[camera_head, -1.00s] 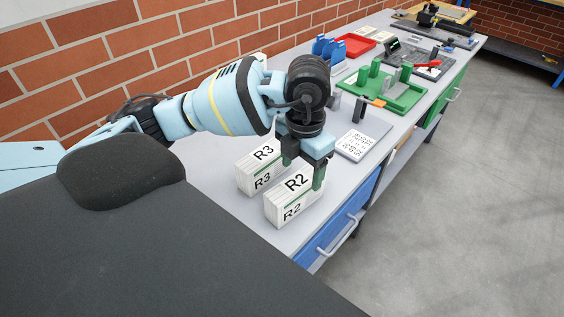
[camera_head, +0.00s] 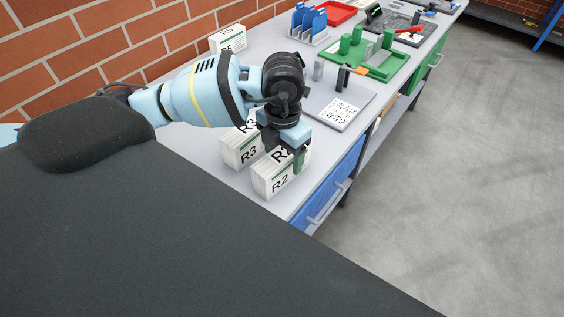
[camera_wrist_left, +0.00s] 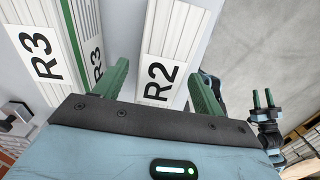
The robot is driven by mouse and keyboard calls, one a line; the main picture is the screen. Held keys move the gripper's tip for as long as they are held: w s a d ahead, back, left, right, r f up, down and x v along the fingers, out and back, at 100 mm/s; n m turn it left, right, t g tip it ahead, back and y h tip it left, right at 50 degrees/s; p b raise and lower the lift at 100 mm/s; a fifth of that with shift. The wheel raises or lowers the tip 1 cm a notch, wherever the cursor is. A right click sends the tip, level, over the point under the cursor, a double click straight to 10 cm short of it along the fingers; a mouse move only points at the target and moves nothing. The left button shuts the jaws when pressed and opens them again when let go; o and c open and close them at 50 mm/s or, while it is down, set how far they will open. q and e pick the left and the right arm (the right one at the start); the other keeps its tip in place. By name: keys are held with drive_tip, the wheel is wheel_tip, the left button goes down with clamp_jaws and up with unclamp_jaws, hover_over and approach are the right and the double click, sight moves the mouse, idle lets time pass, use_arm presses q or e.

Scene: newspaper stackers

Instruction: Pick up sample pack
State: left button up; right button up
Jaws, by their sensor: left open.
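A white paper pack labelled R2 (camera_head: 279,182) stands on the grey bench top. A similar pack labelled R3 (camera_head: 240,151) stands just beside it on the left. I cannot tell which is the sample pack. My left gripper (camera_head: 284,158) is open above R2 and hides part of its top. In the left wrist view the two green fingers of the left gripper (camera_wrist_left: 158,78) are spread, with R2 (camera_wrist_left: 172,50) showing between them and R3 (camera_wrist_left: 42,50) outside to the left. My right gripper (camera_wrist_left: 263,98) shows small at the right of the wrist view, its green fingers apart.
A grey tray with a printed sheet (camera_head: 340,113) lies just beyond the arm. Farther back are a green fixture (camera_head: 366,58), blue holders (camera_head: 308,20) and a red tray (camera_head: 341,10). Another white pack (camera_head: 228,38) stands by the brick wall. The bench's front edge is close to R2.

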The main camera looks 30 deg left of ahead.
use_arm(q)
drive_tip(key=shift+f, duration=1.25)
drive_tip(key=shift+r, duration=0.1)
drive_tip(key=c, duration=1.4)
drive_tip(key=shift+r, duration=0.4)
drive_tip(key=r, duration=0.2)
drive_tip(key=s, duration=0.1)
drive_tip(key=shift+d+r, duration=0.25)
drive_tip(key=shift+r, duration=0.15)
drive_tip(key=s+d+r, duration=0.1)
drive_tip(key=s+d, duration=0.6)
drive_tip(key=s, duration=0.6)
drive_tip(key=shift+d+r, duration=0.15)
drive_tip(key=shift+d, duration=0.1)
